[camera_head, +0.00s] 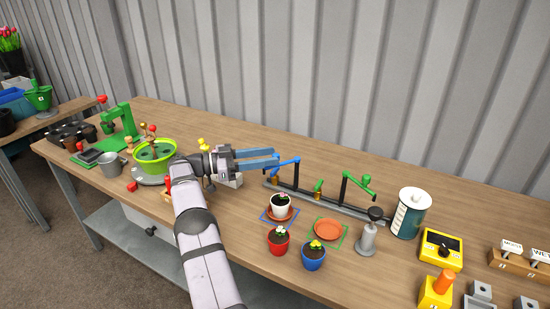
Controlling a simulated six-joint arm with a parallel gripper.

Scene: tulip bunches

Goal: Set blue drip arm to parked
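The blue drip arm (289,161) sits on top of a dark post at the left end of a dark rail (336,206). It points left, and its left end lies close to my gripper's fingertips. My gripper (277,156) comes in from the left with its two blue-grey fingers apart and nothing clearly held between them. I cannot tell whether a finger touches the drip arm. A green drip arm (359,181) sits on another post at the rail's right. No parked mark is readable.
A white pot (281,203) on a saucer stands in front of the rail, with an empty terracotta saucer (328,229) to its right. Red (278,243) and blue (314,257) pots stand nearer. A teal canister (409,214) stands at right. A corrugated wall is behind.

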